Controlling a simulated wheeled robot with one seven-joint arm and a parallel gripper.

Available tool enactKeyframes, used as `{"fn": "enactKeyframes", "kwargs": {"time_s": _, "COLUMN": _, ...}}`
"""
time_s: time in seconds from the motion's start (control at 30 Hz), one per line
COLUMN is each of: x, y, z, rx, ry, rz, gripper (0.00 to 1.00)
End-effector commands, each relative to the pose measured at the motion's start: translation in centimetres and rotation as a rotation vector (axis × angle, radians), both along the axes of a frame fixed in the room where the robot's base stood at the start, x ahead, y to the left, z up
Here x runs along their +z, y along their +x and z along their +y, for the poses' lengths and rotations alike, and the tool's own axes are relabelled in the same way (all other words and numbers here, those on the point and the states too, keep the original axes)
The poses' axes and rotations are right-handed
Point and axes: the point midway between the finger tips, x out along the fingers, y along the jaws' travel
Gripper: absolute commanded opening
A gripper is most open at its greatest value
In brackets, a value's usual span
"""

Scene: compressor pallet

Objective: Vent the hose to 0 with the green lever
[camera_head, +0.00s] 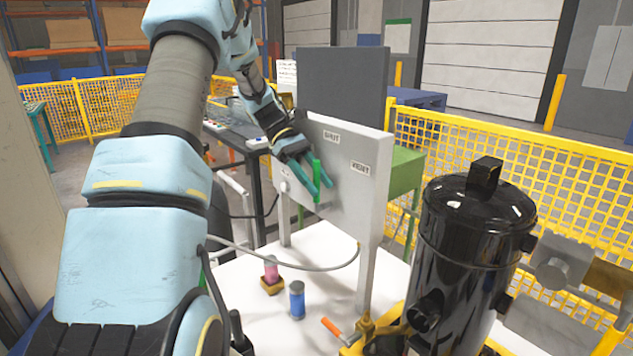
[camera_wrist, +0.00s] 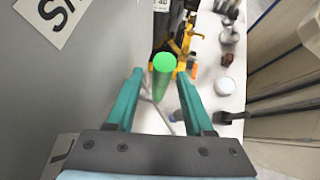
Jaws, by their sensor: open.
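The green lever (camera_head: 317,180) stands out from the grey panel (camera_head: 345,215), beside a label reading "SHUT" and left of one reading "VENT". My gripper (camera_head: 319,190) is open at the lever, its two teal fingers close to it. In the wrist view the bright green lever (camera_wrist: 163,70) shows between the fingertips of my gripper (camera_wrist: 160,78), with gaps on both sides. I cannot tell whether a finger touches it. No pressure reading is legible. A grey hose (camera_head: 300,266) curves below the panel.
A black tank (camera_head: 470,250) stands right of the panel. A blue cylinder (camera_head: 297,300) and a pink piece in a yellow base (camera_head: 271,277) stand on the white surface below. An orange-handled part (camera_head: 331,327) lies near the front. Yellow mesh fencing (camera_head: 480,165) runs behind.

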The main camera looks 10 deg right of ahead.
Motion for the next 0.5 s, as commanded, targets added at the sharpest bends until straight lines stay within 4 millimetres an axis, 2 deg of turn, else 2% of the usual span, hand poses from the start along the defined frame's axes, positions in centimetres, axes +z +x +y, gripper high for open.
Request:
{"fn": "enactKeyframes", "kwargs": {"time_s": 0.27, "x": 0.6, "y": 0.0, "z": 0.0, "rx": -0.001, "ry": -0.001, "rz": -0.002, "gripper": 0.52}}
{"fn": "enactKeyframes", "kwargs": {"time_s": 0.5, "x": 4.6, "y": 0.1, "z": 0.0, "rx": 0.000, "ry": -0.002, "rz": -0.006, "gripper": 0.52}}
